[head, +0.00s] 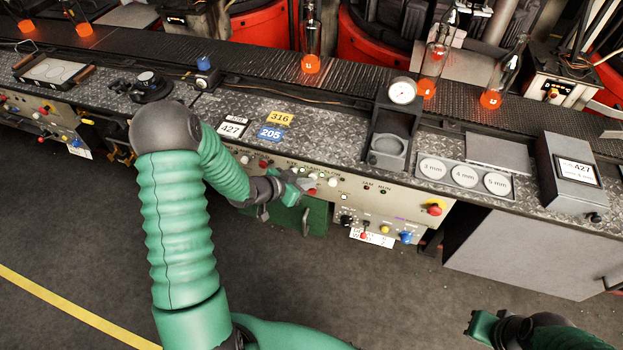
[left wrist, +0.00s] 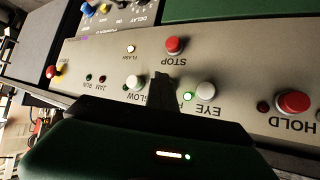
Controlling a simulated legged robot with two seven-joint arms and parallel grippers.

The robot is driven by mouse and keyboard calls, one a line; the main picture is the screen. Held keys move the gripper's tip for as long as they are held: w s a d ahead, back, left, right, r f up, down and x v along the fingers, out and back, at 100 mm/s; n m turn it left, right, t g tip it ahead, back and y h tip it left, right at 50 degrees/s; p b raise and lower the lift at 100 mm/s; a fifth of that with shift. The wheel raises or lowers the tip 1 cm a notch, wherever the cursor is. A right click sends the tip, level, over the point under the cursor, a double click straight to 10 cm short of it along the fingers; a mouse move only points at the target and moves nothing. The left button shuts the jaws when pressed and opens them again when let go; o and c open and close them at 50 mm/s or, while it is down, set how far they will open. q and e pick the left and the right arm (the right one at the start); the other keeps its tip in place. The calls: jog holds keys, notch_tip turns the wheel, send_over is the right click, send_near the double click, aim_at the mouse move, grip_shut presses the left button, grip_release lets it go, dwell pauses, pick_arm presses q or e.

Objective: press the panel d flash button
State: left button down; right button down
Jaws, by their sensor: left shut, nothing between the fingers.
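The flash button (left wrist: 130,48) is a small, pale, lit-looking button beside the upside-down FLASH label in the left wrist view. In the head view it shows as a small white dot (head: 344,197) on the cream control panel (head: 425,205). No panel letter d is legible. My left gripper (head: 305,186) is shut and empty at the panel face, left of the flash button. In the left wrist view its dark fingertips (left wrist: 162,80) lie between the white GLOW button (left wrist: 134,82) and the white EYE button (left wrist: 205,91). I cannot tell if they touch the panel. My right gripper (head: 482,326) is far from the panel.
The red STOP button (left wrist: 174,45) is close to the flash button. A red HOLD button (left wrist: 293,103), a yellow knob (head: 384,230) and a blue knob (head: 406,237) are also on the panel. Bottles (head: 311,62) stand on the conveyor behind. The floor in front is clear.

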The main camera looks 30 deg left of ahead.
pick_arm(q)
jog(key=shift+w+a+r, duration=0.15)
jog(key=shift+w+r, duration=0.1)
jog(key=shift+w, duration=0.15)
jog(key=shift+s+p, duration=0.15)
jog(key=shift+p, duration=0.15)
jog(key=s+d, duration=0.1)
jog(key=s, duration=0.5)
jog(key=shift+d+f, duration=0.2)
jog(key=shift+d, duration=0.1)
dwell(1.3)
